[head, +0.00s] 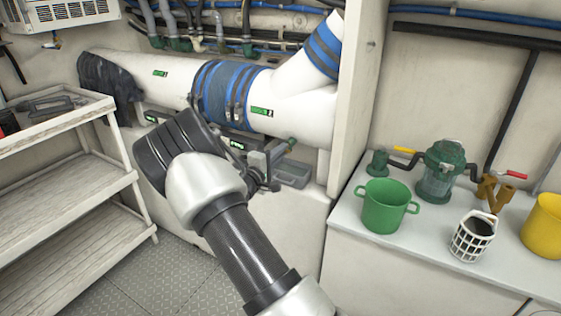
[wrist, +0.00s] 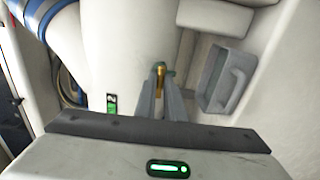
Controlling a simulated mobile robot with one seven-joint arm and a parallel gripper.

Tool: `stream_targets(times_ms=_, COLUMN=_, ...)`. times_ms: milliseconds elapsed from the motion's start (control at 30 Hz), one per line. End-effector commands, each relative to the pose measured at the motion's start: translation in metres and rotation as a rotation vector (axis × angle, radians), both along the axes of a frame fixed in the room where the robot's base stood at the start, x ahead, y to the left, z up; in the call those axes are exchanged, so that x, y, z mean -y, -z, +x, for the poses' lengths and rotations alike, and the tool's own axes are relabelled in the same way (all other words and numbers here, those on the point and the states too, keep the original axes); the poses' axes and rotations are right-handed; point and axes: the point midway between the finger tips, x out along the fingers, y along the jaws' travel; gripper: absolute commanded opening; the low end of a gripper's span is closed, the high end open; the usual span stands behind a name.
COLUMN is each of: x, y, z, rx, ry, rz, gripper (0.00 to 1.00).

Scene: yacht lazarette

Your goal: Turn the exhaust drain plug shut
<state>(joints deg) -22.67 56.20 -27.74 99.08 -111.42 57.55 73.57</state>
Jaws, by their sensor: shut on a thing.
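The large white exhaust pipe (head: 300,113), with blue bands and dark clamps, runs across the back in the head view. A small brass drain plug (wrist: 158,82) shows against the pipe in the wrist view. My gripper (wrist: 160,95) is shut on it, with one grey finger on each side. In the head view my gripper (head: 280,153) reaches up to the underside of the pipe, and the plug itself is too small or hidden to make out there. How far the plug is turned cannot be told.
A grey tray with a handle (wrist: 222,80) is right of the fingers. A white partition (head: 352,100) stands right of the pipe. A counter holds a green pot (head: 384,207), a green strainer (head: 438,172) and a white basket (head: 473,237). White shelves (head: 80,185) stand at left.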

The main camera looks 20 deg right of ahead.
Motion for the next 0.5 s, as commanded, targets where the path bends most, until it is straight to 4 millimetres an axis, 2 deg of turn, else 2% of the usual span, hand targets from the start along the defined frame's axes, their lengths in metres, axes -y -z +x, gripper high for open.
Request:
stream_targets(times_ms=33, x=0.0001, y=0.0045, z=-0.0004, rx=0.026, ry=0.001, rz=0.022, gripper=0.00)
stream_targets(times_ms=500, x=0.0000, y=0.0015, z=-0.0005, rx=0.175, ry=0.001, rz=0.139, gripper=0.00)
